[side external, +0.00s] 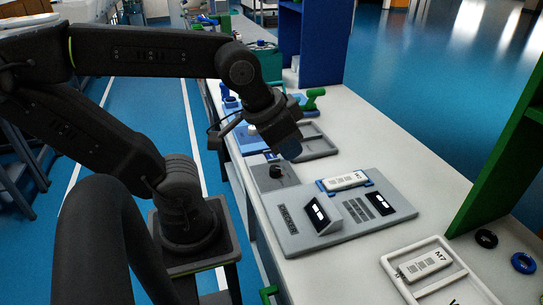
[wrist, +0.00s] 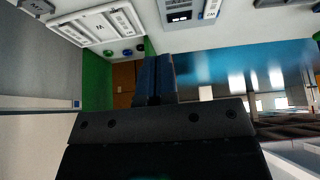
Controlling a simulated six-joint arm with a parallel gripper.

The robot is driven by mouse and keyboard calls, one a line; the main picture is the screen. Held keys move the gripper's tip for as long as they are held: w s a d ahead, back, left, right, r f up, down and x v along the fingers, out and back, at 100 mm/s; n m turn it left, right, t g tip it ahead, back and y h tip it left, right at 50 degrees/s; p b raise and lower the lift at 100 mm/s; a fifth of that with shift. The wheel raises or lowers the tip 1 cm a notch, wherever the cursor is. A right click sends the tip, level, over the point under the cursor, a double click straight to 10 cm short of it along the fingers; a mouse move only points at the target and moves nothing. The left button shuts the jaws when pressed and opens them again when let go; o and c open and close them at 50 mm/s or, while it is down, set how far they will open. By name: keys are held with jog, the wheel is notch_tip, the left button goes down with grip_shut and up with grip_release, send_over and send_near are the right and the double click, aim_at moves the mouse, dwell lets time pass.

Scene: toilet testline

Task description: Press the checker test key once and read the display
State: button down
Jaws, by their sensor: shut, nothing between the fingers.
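The grey checker panel (side external: 290,238) lies on the white bench in the side view. A tilted display box (side external: 322,214) on it shows white marks on a dark screen. A white labelled unit (side external: 345,180) rests in a blue holder at the panel's back edge.
A white tray (side external: 392,268) with a labelled unit (side external: 425,264) is at the front right. A grey tray (side external: 318,145) and a green-handled tool (side external: 314,97) lie behind my gripper. A green upright (side external: 500,160) borders the right.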

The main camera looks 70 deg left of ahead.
jog(key=w+a+f+n+h, duration=0.2)
jog(key=w+a+n+h, duration=0.15)
jog(key=w+n, duration=0.75)
jog(key=m+t+y, duration=0.3)
jog(key=m+y, duration=0.3)
jog(key=m, duration=3)
send_over(270, 155)
notch_tip(270, 155, down, 14)
jog(key=shift+d+f+h, duration=0.1)
jog(key=shift+f+h, duration=0.05)
jog(key=shift+h, duration=0.1)
jog(key=shift+f, duration=4.4)
